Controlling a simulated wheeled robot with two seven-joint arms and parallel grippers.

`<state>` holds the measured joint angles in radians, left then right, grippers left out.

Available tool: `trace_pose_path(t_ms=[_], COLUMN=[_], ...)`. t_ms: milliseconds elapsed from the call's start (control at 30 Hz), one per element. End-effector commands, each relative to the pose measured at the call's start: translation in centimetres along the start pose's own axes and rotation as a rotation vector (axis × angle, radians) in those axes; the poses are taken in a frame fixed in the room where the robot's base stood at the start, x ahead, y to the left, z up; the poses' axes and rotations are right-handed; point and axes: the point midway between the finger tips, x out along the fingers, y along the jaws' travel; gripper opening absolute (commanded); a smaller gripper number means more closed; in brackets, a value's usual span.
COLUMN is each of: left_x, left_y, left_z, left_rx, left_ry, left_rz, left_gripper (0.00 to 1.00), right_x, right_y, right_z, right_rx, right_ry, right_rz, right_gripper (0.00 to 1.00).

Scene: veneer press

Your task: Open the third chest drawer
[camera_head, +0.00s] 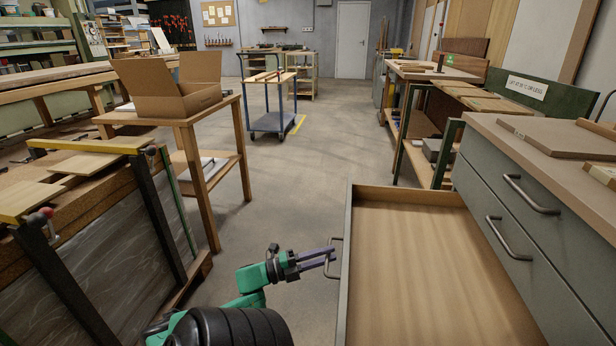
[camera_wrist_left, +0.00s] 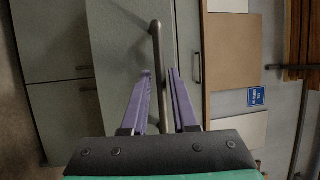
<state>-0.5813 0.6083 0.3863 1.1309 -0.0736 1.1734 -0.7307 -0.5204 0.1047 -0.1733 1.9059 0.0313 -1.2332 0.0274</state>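The grey chest (camera_head: 492,205) stands at the right. Its upper two drawer fronts are closed, with bar handles (camera_head: 530,196) on them. The third drawer (camera_head: 425,270) below is pulled far out to the left and is empty, with a wooden inside. My left gripper (camera_head: 325,257) is at its front, beside the bar handle (camera_head: 338,241). In the left wrist view, the purple fingers (camera_wrist_left: 160,75) are apart, with the handle bar (camera_wrist_left: 156,45) between them and gaps beside it. My right gripper is not in view.
A wooden table (camera_head: 219,115) with an open cardboard box (camera_head: 178,98) stands at the left. A blue cart (camera_head: 270,122) is farther back. Boards (camera_head: 560,138) lie on the chest top. The floor (camera_head: 290,190) between the table and drawer is clear.

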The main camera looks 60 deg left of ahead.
Motion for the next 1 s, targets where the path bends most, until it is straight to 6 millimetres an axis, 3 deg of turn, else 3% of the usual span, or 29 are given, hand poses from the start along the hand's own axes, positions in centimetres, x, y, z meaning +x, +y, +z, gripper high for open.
trace_pose_path(t_ms=[200, 300, 500, 1000], left_x=[-6.0, -9.0, -12.9, -13.4], left_y=[0.3, 0.3, 0.3, 0.0], left_z=[0.1, 0.0, 0.0, 0.0], left_rx=[-0.001, -0.001, -0.001, 0.000], left_ry=[-0.005, -0.004, -0.001, 0.000], left_rz=[0.005, 0.006, 0.003, 0.001], left_gripper=[0.27, 0.27, 0.27, 0.27], right_x=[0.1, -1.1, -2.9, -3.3], right_y=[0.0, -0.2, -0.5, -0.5], right_z=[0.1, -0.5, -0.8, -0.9], right_rx=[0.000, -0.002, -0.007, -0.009], right_ry=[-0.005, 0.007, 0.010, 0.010], right_rz=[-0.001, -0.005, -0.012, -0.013], right_gripper=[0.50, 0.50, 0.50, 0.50])
